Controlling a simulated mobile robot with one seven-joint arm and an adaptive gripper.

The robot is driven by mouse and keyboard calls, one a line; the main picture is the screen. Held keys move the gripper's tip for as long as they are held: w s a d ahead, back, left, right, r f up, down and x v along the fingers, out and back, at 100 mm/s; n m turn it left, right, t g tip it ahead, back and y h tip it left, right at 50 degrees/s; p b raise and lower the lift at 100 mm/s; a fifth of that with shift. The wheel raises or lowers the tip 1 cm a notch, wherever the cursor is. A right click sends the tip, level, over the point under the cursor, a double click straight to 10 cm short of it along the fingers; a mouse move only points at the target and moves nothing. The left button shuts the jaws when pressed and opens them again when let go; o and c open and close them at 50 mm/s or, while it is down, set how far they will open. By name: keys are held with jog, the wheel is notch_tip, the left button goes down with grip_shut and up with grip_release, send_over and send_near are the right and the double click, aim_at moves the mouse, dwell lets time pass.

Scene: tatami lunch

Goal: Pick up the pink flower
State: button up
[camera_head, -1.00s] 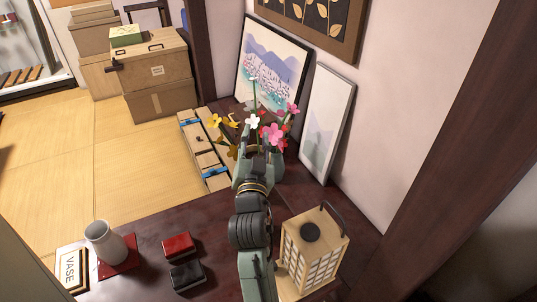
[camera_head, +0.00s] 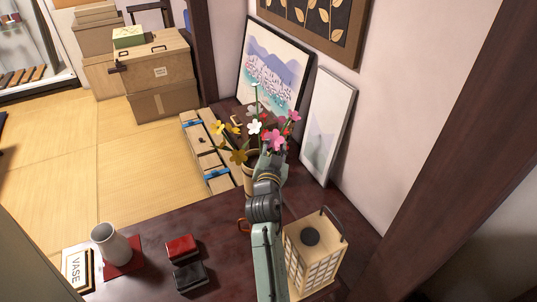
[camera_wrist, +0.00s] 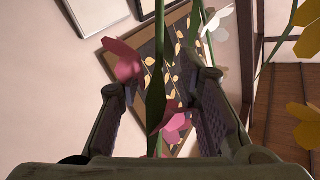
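Pink blossoms (camera_head: 274,139) rise from a bunch of flowers in a tan pot (camera_head: 249,173) on the dark table. In the head view my gripper (camera_head: 272,164) is at the right side of the bunch, just below the pink blossoms, and its fingers are hard to make out. In the wrist view my gripper (camera_wrist: 160,84) is open, with a green stem (camera_wrist: 157,65) and leaf between the fingers. A pink blossom (camera_wrist: 176,123) shows low between the fingers, and a darker pink one (camera_wrist: 122,60) is by the left fingertip. I cannot tell which stem bears which blossom.
White (camera_wrist: 216,20) and yellow (camera_wrist: 308,128) flowers crowd the right finger's side. Framed pictures (camera_head: 327,125) lean on the wall behind. A lantern (camera_head: 313,262) stands at front right. A white vase (camera_head: 108,244) and small red (camera_head: 181,247) and black boxes are at left.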

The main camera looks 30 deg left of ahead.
jog(key=shift+w+a, duration=0.2)
jog(key=shift+w, duration=0.3)
grip_shut()
